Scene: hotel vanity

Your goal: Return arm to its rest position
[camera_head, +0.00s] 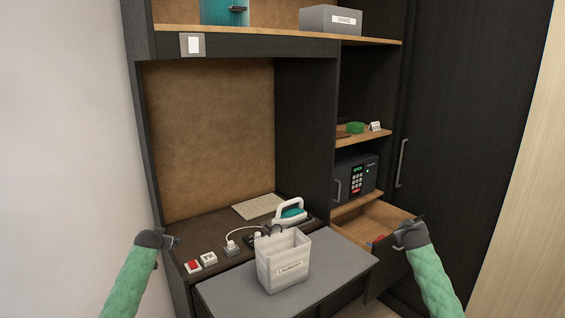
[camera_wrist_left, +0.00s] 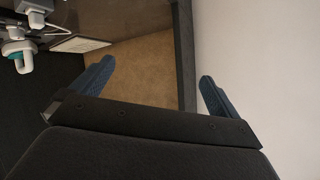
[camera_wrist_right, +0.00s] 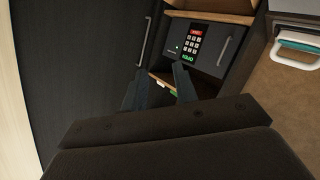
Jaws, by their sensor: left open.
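My left gripper (camera_head: 176,241) is in the air at the left of the vanity, in front of the white wall. In the left wrist view its two blue fingers (camera_wrist_left: 155,88) are wide apart with nothing between them. My right gripper (camera_head: 410,224) is in front of the open wooden drawer (camera_head: 366,217), overlapping its right side in the head view. In the right wrist view its fingers (camera_wrist_right: 160,85) stand partly apart, with a gap and no held thing visible. My gripper hides part of the drawer, where something red (camera_head: 378,238) shows.
A white laundry bin (camera_head: 284,264) stands on the grey pulled-out board (camera_head: 335,263). Behind it are an iron (camera_head: 290,212), a plug (camera_head: 231,248) and switches (camera_head: 201,262). The safe (camera_head: 356,180) is above the drawer. Tall dark doors (camera_head: 460,130) stand at right.

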